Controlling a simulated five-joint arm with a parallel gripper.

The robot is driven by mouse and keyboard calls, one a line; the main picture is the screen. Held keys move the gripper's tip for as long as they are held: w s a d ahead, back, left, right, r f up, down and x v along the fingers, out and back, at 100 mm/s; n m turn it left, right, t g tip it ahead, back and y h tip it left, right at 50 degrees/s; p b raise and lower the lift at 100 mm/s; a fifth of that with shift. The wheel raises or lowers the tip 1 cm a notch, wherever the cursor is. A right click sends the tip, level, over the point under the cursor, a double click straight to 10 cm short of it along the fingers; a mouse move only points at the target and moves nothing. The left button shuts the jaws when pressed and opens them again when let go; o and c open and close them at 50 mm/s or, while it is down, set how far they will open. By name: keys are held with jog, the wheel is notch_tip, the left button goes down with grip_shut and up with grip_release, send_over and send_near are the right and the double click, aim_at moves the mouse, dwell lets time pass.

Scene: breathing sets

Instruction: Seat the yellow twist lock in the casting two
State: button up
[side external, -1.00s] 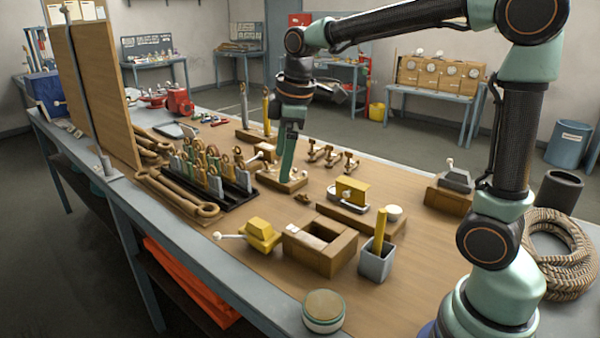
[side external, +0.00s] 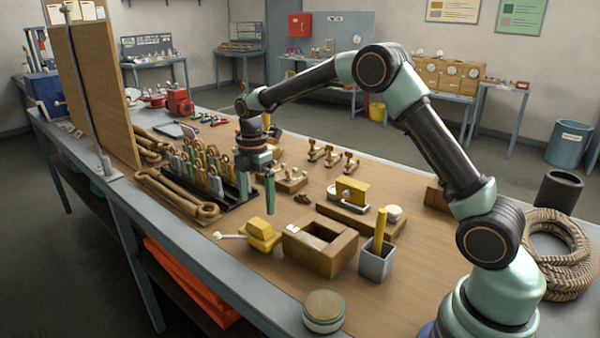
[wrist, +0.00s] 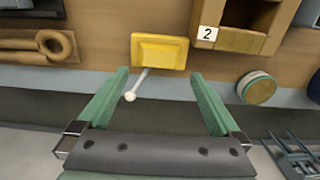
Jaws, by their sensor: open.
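The yellow twist lock (side external: 262,233) lies on the wooden bench top, its white-knobbed lever pointing left. In the wrist view the twist lock (wrist: 160,50) shows beyond my fingertips, with its lever reaching back between the fingers. Casting two (side external: 322,250) is a brown open-topped block just right of the twist lock, with a dark opening. In the wrist view the casting (wrist: 240,38) carries a "2" label and is cut off by the top edge. My gripper (side external: 270,208) is open and empty, pointing down above and behind the twist lock; its fingers (wrist: 160,73) hold nothing.
A grey cup (side external: 376,262) with a yellow stick stands right of the casting. A rack (side external: 215,190) of upright tools is at the left. Another yellow-topped unit (side external: 350,192) sits behind the casting. A round tin (side external: 323,312) stands at the front edge.

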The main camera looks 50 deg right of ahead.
aim_at(259, 222)
jog(key=shift+w+d+f, duration=0.1)
jog(key=shift+d+f, duration=0.05)
jog(key=shift+f, duration=3.45)
jog(key=shift+r, duration=0.1)
grip_shut()
notch_tip(259, 222, up, 20)
jog(key=f, duration=0.1)
jog(key=s+d+f, duration=0.2)
jog(key=s+d, duration=0.2)
jog(key=s, duration=0.2)
jog(key=s+d+f, duration=0.3)
jog(key=s+d, duration=0.1)
jog(key=s, duration=0.3)
